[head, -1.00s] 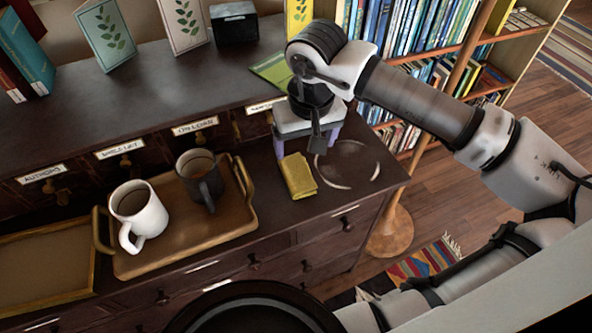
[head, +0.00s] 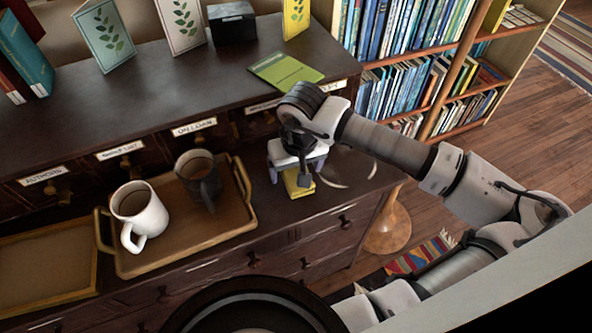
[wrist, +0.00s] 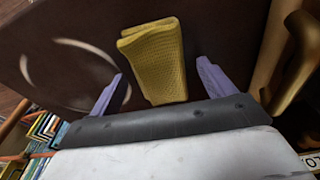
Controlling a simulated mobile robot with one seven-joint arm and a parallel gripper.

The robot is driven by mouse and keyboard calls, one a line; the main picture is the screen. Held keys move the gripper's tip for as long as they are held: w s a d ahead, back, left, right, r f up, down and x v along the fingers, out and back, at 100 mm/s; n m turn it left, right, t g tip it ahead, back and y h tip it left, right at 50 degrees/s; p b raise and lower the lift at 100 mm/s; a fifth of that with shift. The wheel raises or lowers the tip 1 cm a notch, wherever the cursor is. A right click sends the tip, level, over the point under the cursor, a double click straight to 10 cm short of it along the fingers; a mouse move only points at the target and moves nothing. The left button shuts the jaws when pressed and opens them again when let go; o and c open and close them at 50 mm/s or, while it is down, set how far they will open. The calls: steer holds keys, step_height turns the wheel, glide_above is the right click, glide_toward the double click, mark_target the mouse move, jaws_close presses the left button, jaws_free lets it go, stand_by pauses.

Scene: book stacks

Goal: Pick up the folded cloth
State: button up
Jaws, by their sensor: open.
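The yellow folded cloth (head: 298,187) lies on the dark cabinet top, right of the wooden tray. In the head view my gripper (head: 297,172) is over it and hides much of it. In the wrist view the cloth (wrist: 155,62) lies ahead of the open gripper (wrist: 160,82). Its near end shows between the two purple fingers, with a gap on each side. I cannot tell how high the fingertips are above the cabinet top.
The wooden tray (head: 222,228) left of the cloth holds a white mug (head: 146,214) and a dark mug (head: 198,179). A clear round dish or ring mark (head: 350,168) is just right of the gripper. Labelled drawers and a raised shelf with a green booklet (head: 285,70) stand behind.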

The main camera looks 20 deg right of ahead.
mark_target(297, 170)
steer(key=c, duration=1.1)
steer(key=shift+o, duration=0.2)
steer(key=shift+r, duration=0.15)
step_height(297, 170, up, 20)
steer(key=shift+b, duration=0.35)
steer(key=o, duration=0.4)
steer(key=c, duration=0.3)
